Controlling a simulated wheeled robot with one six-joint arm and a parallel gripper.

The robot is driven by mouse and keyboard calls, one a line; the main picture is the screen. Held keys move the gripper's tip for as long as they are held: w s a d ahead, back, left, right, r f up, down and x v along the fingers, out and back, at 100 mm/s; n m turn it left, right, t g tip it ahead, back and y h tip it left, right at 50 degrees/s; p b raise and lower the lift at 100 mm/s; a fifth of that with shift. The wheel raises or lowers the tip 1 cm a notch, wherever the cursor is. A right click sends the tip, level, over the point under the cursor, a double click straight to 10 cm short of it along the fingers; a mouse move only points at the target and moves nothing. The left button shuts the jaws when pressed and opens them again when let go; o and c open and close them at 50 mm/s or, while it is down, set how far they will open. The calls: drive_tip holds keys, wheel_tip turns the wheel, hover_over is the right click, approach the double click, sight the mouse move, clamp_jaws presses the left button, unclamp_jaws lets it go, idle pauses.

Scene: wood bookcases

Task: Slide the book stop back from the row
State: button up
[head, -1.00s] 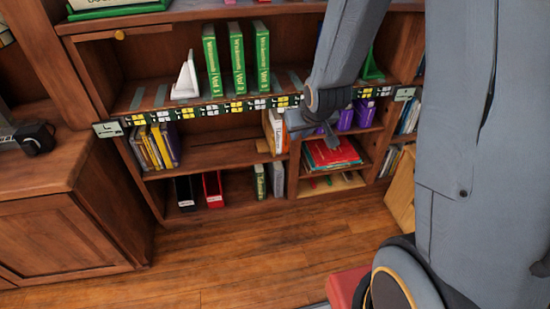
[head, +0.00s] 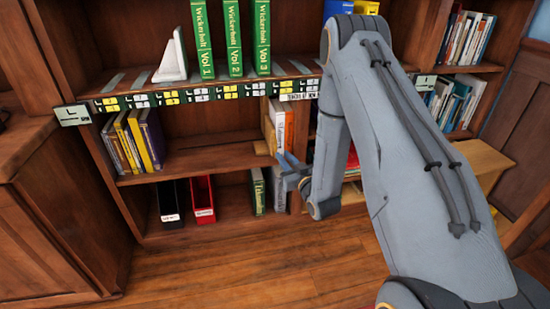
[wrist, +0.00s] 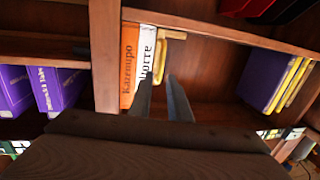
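A light-wood book stop (head: 262,147) stands on the middle shelf at the left of a short row, a white book (head: 279,122) and an orange book (head: 290,128). In the wrist view the stop (wrist: 159,62) shows as a pale angled piece beside the white book (wrist: 147,50) and orange book (wrist: 129,65); I cannot tell whether it touches. My gripper (head: 284,160) is at the shelf front near the stop.
A white bookend (head: 172,60) stands on the upper shelf left of green volumes (head: 232,38). Yellow and purple books (head: 138,140) stand at the middle shelf's left; bare shelf (head: 205,160) lies between. An upright divider (wrist: 104,55) borders the orange book. Black and red holders (head: 203,198) are below.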

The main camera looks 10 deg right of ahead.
sight(276, 149)
drive_tip(key=w, duration=0.2)
drive_tip(key=w+a+b, duration=0.1)
drive_tip(key=w, duration=0.4)
drive_tip(key=shift+w+a+f+b, duration=0.25)
drive_tip(key=shift+w+f+b, duration=0.1)
drive_tip(key=shift+c, duration=0.4)
clamp_jaws()
